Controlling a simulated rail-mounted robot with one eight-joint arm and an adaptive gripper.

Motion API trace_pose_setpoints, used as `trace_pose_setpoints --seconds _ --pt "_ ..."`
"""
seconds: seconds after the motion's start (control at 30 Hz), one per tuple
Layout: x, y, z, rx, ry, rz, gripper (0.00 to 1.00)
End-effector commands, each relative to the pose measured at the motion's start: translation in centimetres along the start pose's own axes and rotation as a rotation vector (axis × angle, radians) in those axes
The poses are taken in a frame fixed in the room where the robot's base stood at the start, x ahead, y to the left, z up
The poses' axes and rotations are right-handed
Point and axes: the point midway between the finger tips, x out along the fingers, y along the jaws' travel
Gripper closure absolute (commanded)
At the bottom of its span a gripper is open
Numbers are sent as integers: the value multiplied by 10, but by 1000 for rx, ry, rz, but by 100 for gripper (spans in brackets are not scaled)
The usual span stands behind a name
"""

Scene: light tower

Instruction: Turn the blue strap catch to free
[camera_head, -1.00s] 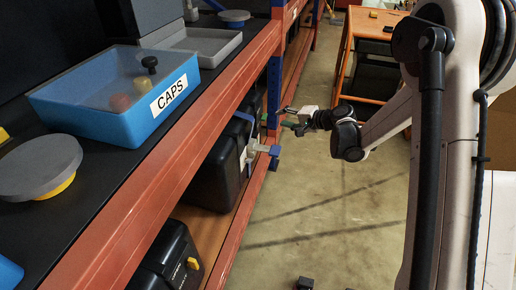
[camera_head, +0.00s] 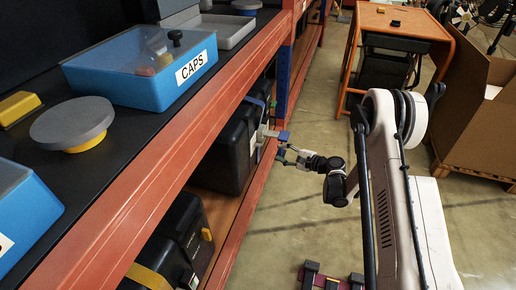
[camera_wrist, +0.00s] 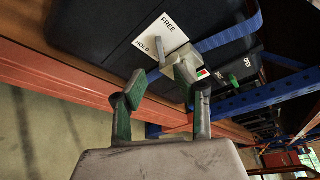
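The blue strap (camera_head: 266,104) runs over a black case on the lower shelf. Its pale grey catch (camera_head: 267,133) is at the case's front beside a white label; a blue piece sticks out to the right. In the wrist view the catch (camera_wrist: 184,68) is below the label (camera_wrist: 160,36), which reads FREE and HOLD. A thin grey pointer lies nearer HOLD. My gripper (camera_head: 283,157) is just below the catch in the head view. In the wrist view my gripper (camera_wrist: 168,92) is open, its green-padded fingers apart, just short of the catch. Contact cannot be told.
The orange shelf beam (camera_head: 190,130) runs along the left, with a blue upright (camera_head: 283,75) behind the catch. Another black case with a yellow latch (camera_head: 206,234) sits nearer. An orange table (camera_head: 400,22) and cardboard box (camera_head: 478,125) stand right.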

Motion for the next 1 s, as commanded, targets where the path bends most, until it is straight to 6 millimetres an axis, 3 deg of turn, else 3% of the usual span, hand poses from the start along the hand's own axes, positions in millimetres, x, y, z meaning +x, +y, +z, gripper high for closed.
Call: trace_pose_setpoints --seconds 0.6,0.8,1.0 --pt "107 2 0 -3 -1 2 71" --pt "123 1 0 -3 0 1 71" --pt "125 0 0 -3 0 1 71"
